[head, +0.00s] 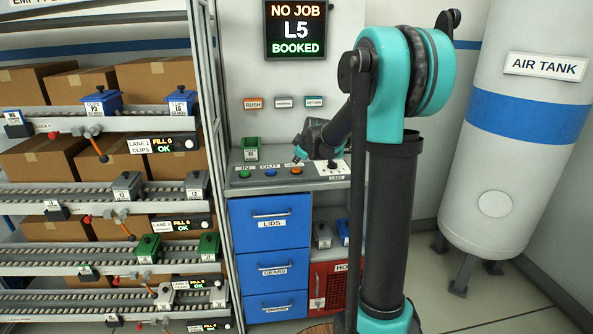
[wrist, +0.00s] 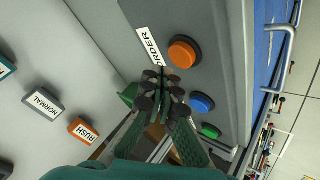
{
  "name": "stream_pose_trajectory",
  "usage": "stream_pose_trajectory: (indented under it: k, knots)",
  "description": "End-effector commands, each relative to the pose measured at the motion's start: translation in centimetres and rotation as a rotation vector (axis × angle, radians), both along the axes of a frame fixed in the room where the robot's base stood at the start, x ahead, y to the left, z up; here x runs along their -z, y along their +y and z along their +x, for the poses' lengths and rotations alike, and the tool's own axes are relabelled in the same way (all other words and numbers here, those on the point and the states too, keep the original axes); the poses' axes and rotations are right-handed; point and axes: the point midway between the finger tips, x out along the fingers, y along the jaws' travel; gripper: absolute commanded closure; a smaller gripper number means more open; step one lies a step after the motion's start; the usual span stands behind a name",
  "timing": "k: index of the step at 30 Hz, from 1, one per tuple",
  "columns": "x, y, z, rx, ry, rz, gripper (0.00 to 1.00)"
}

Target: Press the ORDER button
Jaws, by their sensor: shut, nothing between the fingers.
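The ORDER button (head: 296,171) is a round orange button on the grey console top. In the wrist view the orange button (wrist: 184,53) sits beside its white ORDER label (wrist: 150,47), just beyond my fingertips and a little right of them. My gripper (head: 298,158) is shut and empty, pointing down close above the ORDER label area. In the wrist view my gripper (wrist: 163,88) shows its dark fingertips together. They look apart from the button, though the exact height cannot be told.
A blue button (head: 270,172) and a green button (head: 244,174) sit left of it on the console (head: 325,183). A small green bin (head: 251,148) stands behind them. Roller racks stand left, the air tank (head: 525,120) right.

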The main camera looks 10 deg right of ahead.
Motion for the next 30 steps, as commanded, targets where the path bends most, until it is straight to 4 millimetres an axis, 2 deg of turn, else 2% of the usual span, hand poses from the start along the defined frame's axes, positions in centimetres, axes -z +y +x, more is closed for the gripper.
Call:
stream_pose_trajectory:
  k: [9, 15, 30]
  knots:
    - [-2.9, 0.0, 0.0, 0.0, 0.0, 0.0, 1.0]
    - [-4.2, 0.0, 0.0, 0.0, 0.0, 0.0, 1.0]
    - [-4.3, 0.0, 0.0, 0.0, 0.0, 0.0, 1.0]
